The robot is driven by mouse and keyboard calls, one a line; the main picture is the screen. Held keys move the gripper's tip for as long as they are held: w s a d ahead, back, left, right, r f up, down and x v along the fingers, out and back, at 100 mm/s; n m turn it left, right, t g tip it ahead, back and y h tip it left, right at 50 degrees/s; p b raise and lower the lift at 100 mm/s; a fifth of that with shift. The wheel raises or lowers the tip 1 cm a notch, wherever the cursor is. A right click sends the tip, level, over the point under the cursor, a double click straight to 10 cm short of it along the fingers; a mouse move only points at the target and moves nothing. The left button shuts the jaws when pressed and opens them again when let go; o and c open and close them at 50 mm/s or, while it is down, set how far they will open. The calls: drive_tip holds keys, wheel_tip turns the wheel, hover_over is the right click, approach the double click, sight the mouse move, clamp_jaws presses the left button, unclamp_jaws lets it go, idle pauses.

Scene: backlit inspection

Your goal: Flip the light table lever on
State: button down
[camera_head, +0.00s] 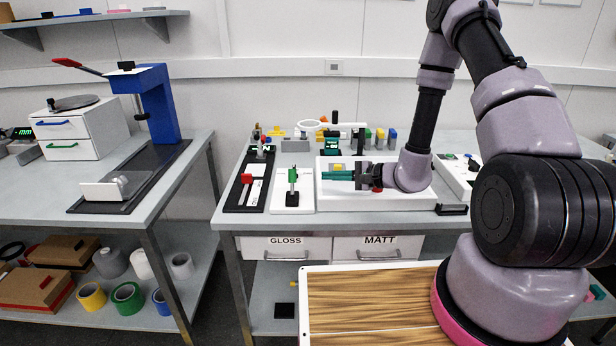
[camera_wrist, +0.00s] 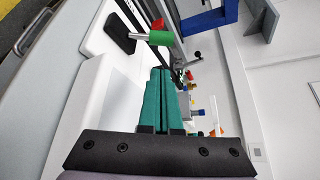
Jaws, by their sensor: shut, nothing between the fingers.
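A lever with a green grip (camera_head: 293,175) stands upright on a black base on a white plate, to the left of the white light table box (camera_head: 395,203). Its green grip (camera_wrist: 160,38) also shows in the wrist view, just beyond my fingertips. A second lever with a red top (camera_head: 247,179) is on a black plate further left. I cannot read which lever is marked for the light table. My gripper (camera_head: 324,175) has teal fingers, shut and empty, pointing left above the light table's left end. The fingertips (camera_wrist: 161,71) are apart from the green grip.
A ring-shaped magnifier (camera_head: 309,123) and several coloured blocks stand behind. Drawers marked GLOSS (camera_head: 286,247) and MATT (camera_head: 377,248) are below the bench top. A blue press (camera_head: 158,105) stands on the left bench.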

sight(292, 182)
drive_tip(key=x, duration=1)
